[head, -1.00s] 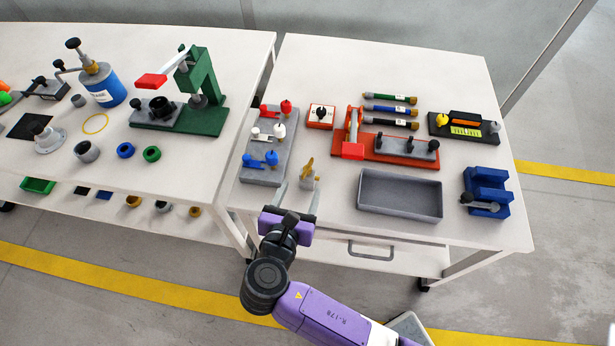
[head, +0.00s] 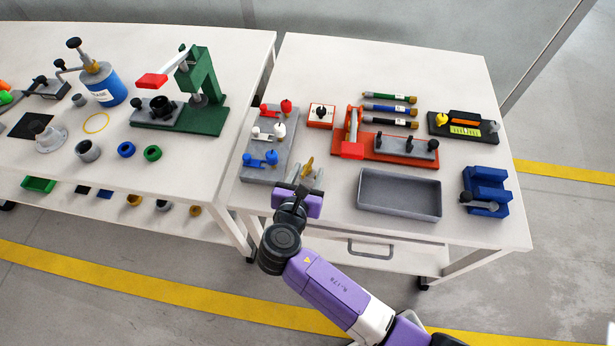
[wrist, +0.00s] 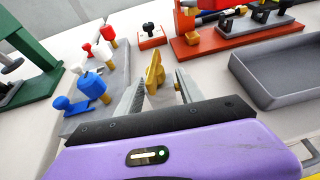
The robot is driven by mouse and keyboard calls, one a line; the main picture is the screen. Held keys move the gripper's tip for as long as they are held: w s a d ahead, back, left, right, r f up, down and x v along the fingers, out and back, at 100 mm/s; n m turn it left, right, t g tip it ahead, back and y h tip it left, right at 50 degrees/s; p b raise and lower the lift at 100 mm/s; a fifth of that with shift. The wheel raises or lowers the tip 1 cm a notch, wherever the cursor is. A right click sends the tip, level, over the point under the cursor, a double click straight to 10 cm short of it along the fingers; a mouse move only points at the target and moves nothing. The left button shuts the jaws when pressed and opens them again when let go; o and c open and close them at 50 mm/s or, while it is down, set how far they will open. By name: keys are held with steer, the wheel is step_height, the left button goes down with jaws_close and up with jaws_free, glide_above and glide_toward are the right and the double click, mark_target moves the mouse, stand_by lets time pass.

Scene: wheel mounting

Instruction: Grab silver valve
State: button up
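In the head view the brass handle (head: 307,167) shows just beyond my gripper (head: 305,178), at the front left of the right table. The gripper hides most of the valve's body there. My fingers are apart, and I cannot tell whether either one touches the valve.
Left of the valve, a grey rack (head: 262,172) holds red, white and blue valves, with the blue valve (wrist: 92,84) close to my left finger. A grey tray (head: 399,194) lies to the right. An orange clamp fixture (head: 400,155) stands behind.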

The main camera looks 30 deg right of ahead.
jaws_close()
stand_by(1.1)
